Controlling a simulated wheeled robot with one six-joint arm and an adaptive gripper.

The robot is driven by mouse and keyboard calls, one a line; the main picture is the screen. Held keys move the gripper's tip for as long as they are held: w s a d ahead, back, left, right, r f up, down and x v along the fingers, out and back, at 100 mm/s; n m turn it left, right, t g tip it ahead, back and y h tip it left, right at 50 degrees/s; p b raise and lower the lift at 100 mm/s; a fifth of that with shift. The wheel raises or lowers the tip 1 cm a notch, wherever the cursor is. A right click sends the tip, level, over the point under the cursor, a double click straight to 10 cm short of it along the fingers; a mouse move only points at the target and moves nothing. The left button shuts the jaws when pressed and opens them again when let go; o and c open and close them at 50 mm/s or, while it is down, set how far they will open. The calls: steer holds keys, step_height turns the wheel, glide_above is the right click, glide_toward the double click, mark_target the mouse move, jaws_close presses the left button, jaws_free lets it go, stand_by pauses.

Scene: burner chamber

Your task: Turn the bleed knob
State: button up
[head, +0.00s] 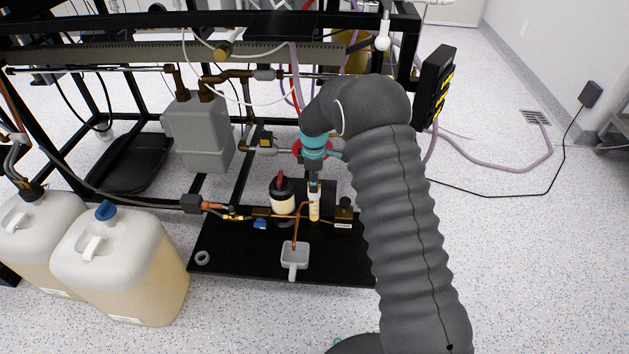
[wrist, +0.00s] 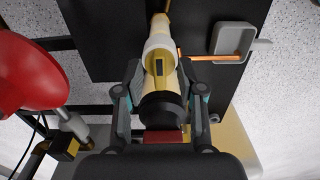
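In the wrist view, my gripper (wrist: 161,70) is open, one finger on each side of a pale, cream cylinder (wrist: 160,82). The cylinder has a small dark window and a black collar (wrist: 163,110), and a dull red block (wrist: 165,137) shows near the palm. No label marks the bleed knob, and I cannot tell which part it is. In the head view, my gripper (head: 314,186) points down over a slim white and amber fitting (head: 314,208). A white jar (head: 282,203) with a black cap and a red top stands just left of it. Finger contact is unclear.
A grey cup (head: 293,255) with a copper tube sits at the front of the black plate (head: 230,262). A red rounded part (wrist: 35,75) is close at the wrist view's left. Two jugs (head: 120,270) stand at left. Floor at right is mostly clear.

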jaws_close()
steer(key=shift+m, duration=0.3)
steer(key=m, duration=0.4)
steer(key=shift+b, duration=0.35)
steer(key=m, duration=0.4)
steer(key=shift+m, duration=0.4)
steer(key=m, duration=0.4)
steer(key=shift+m+b, duration=0.3)
steer(key=shift+b, duration=0.05)
steer(key=shift+m, duration=1.9)
